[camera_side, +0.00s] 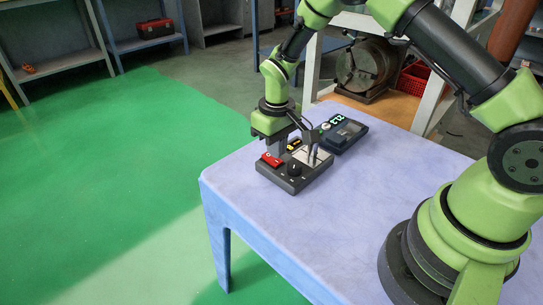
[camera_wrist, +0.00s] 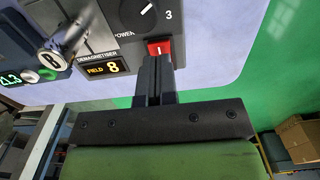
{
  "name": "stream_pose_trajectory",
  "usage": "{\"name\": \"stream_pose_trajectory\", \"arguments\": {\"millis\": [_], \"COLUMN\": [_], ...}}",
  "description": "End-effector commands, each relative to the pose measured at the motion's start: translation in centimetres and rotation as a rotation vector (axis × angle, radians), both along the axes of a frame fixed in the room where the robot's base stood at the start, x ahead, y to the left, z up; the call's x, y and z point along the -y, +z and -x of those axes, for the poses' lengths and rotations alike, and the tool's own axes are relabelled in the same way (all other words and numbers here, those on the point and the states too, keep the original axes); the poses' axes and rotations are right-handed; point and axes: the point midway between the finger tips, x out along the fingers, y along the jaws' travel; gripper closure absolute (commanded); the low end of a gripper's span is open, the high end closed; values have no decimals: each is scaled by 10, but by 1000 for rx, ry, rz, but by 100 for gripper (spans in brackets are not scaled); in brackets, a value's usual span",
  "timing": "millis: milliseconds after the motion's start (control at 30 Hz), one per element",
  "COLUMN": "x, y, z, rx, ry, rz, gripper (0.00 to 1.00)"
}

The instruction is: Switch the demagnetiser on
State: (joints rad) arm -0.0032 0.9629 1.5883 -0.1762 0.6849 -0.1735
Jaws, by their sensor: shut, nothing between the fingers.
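The demagnetiser (camera_side: 290,183) is a dark box on the lilac table top. Its red power switch (camera_side: 271,159) also shows in the wrist view (camera_wrist: 158,47), marked with a white line. My gripper (camera_wrist: 158,60) is shut and empty, its tips right at the near edge of the switch; I cannot tell whether they touch it. The fingers hide part of the switch, so its tilt is unclear. The black knob (camera_wrist: 138,14) sits beside it. The display (camera_wrist: 104,68) is lit and reads FIELD 8.
A pale plate (camera_side: 325,158) lies on the box, with a grey pronged piece (camera_side: 308,140) above it. A dark instrument (camera_side: 349,133) with a green display stands close behind. The table top (camera_side: 235,190) is clear at the front and left.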

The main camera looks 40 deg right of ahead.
Motion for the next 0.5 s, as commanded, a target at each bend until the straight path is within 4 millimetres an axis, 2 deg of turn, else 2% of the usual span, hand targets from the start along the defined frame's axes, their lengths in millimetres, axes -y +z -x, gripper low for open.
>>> {"name": "stream_pose_trajectory", "arguments": {"millis": [500], "x": [0], "y": [44], "z": [0], "rx": [2], "ry": [0], "rz": [0], "gripper": [100]}}
